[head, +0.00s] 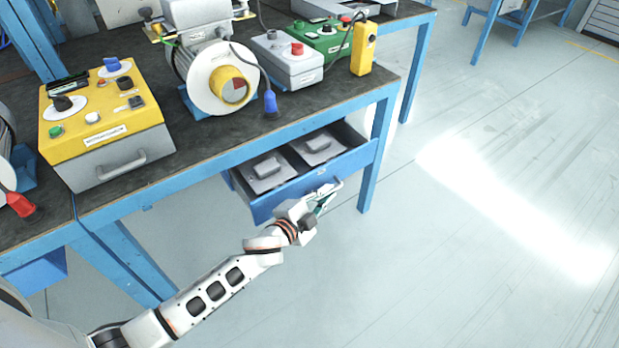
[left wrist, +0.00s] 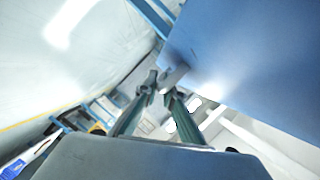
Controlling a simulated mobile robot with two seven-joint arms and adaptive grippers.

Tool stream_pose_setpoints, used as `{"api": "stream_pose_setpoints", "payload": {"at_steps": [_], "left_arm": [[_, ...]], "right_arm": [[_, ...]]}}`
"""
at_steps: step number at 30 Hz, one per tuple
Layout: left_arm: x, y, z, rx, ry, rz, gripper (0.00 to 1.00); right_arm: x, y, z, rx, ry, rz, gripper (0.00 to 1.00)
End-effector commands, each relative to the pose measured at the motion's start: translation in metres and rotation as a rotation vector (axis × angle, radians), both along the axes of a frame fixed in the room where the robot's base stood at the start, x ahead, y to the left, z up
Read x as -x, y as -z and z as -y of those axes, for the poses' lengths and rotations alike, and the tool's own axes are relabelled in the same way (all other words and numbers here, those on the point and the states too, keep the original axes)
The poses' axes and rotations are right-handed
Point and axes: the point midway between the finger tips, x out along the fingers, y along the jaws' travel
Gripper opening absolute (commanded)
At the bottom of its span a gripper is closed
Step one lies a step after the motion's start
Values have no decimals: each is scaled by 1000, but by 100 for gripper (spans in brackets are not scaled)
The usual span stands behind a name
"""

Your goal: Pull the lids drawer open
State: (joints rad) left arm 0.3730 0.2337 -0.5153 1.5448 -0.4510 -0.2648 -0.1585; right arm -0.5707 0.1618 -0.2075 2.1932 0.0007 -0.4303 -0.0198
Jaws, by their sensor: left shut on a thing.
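The blue lids drawer (head: 283,199) stands pulled out from under the bench, with its inside showing. Two grey lids, a left one (head: 266,172) and a right one (head: 318,148), each with a raised block, lie in it. My left gripper (head: 322,198) is at the drawer's front, shut on the drawer handle (head: 338,184). In the left wrist view the fingertips (left wrist: 162,92) close around the handle (left wrist: 174,76), beside the blue drawer front (left wrist: 245,60). The fingers partly hide the handle. My right gripper is not in view.
On the bench top (head: 200,135) stand a yellow control box (head: 105,130), a blower (head: 222,75) with a white round face, a grey box (head: 287,62) and a yellow pendant (head: 364,48). A blue bench leg (head: 375,150) is right of the drawer. The floor in front is clear.

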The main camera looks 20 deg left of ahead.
Motion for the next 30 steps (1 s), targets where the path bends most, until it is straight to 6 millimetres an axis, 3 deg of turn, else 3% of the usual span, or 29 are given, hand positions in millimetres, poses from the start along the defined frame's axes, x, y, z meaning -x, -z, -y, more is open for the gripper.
{"api": "stream_pose_setpoints", "payload": {"at_steps": [6, 12, 29, 30], "left_arm": [[29, -1, 38, 6, 0, 0, 0], [46, 0, 58, 3, -1, -1, 0], [53, 0, 68, -1, 0, 0, 0], [53, 0, 68, -1, 0, 0, 10]], "right_arm": [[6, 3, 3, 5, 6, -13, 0], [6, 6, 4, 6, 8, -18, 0], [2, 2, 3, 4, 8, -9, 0], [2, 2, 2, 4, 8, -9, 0]]}}
